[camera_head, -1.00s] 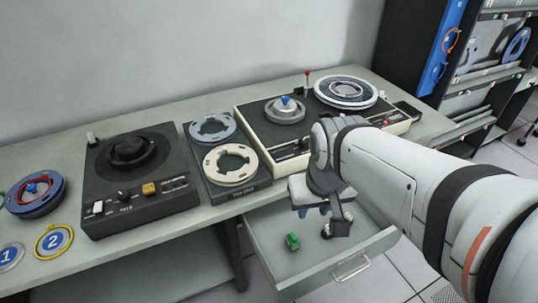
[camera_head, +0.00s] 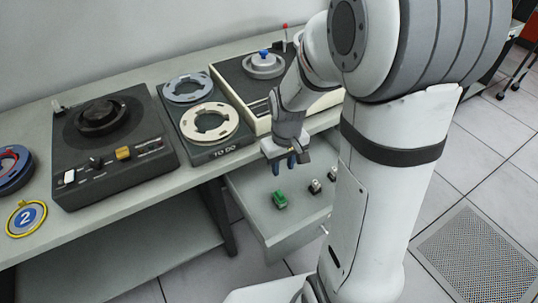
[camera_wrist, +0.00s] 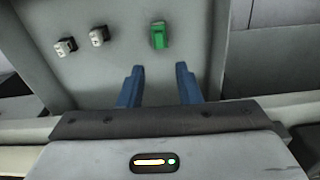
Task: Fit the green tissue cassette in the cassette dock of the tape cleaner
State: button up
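The green tissue cassette (camera_head: 280,200) lies in the open drawer, and it also shows in the wrist view (camera_wrist: 159,35). My gripper (camera_head: 284,166) is above the drawer, a little up from the cassette. In the wrist view its blue fingers (camera_wrist: 160,72) are apart with nothing between them, and the cassette lies beyond the tips. A black machine (camera_head: 143,176) with a round platter is at left on the bench. A cream-edged machine (camera_head: 243,103) is partly behind my arm. I cannot tell which is the tape cleaner, and no cassette dock can be made out.
Two small grey-white pieces (camera_wrist: 66,46) (camera_wrist: 98,35) lie in the drawer (camera_head: 250,214) beside the cassette. A "TO DO" tray (camera_head: 224,150) with reels stands on the bench. A yellow ring marked 2 (camera_head: 26,218) lies at left. My arm hides the bench's right part.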

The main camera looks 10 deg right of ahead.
send_over(280, 192)
notch_tip(280, 192, down, 5)
jog(key=shift+n, duration=0.3)
notch_tip(280, 192, down, 10)
jog(key=b, duration=0.8)
jog(key=shift+r, duration=0.15)
grip_shut()
jog(key=shift+r, duration=0.15)
jog(key=shift+r+p, duration=2.35)
jog(key=shift+r, duration=0.55)
